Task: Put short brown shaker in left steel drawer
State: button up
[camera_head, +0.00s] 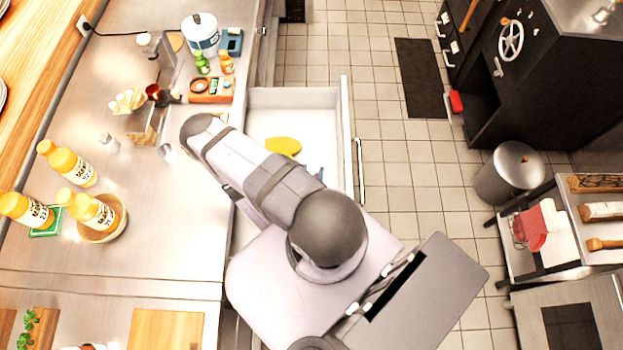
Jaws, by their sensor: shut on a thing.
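The steel drawer (346,120) is pulled open beside the counter. Its white inside holds a yellow oval thing (283,146) and a small blue thing partly behind my arm. My arm crosses the drawer's near part and reaches over the counter edge. My gripper does not show; my arm links hide that area. I cannot make out a short brown shaker for certain. A small dark cup-like thing with a red-brown top (154,92) stands on the counter left of the drawer. A small clear shaker (110,143) stands farther left.
Yellow bottles (75,168) stand on the left counter, one in a round wooden bowl (118,222). An orange tray (210,97) and a white canister (200,34) are at the back. A wooden board (167,329) lies at the front. Tiled floor right of the drawer is clear.

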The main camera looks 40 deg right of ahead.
jog(key=shift+f+b, duration=1.75)
jog(key=shift+f, duration=0.05)
jog(key=shift+f, duration=0.15)
jog(key=o, duration=1.1)
jog(key=shift+s+a+r+p, duration=0.3)
jog(key=shift+a+r, duration=0.1)
jog(key=shift+a, duration=0.15)
jog(key=shift+p+v, duration=0.85)
jog(key=shift+v, duration=1.05)
notch_tip(320, 180, up, 7)
jog(key=p, duration=0.6)
jog(key=shift+d, duration=0.1)
